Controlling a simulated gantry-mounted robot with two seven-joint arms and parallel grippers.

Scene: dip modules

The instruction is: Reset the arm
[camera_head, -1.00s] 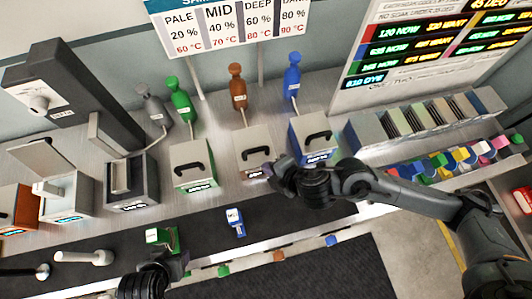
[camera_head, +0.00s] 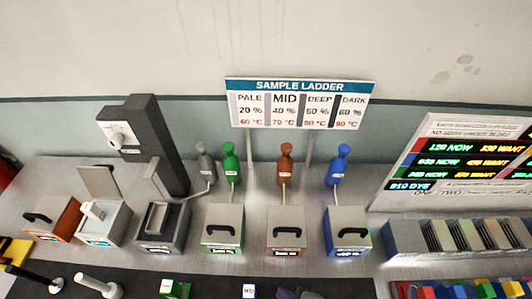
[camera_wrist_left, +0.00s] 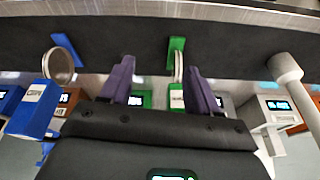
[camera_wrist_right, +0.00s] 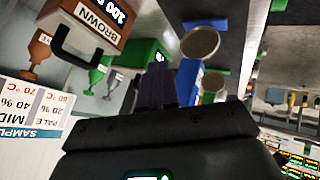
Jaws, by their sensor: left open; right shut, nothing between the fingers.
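In the left wrist view my left gripper (camera_wrist_left: 160,78) has its two purple fingers apart. My left gripper is outside the head view.
Lidded stations with green (camera_head: 222,240), brown (camera_head: 286,240) and blue (camera_head: 347,240) fronts stand in a row, bottles behind them. A sample ladder sign (camera_head: 300,105) stands at the back. A rack (camera_head: 450,245) is at the right.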

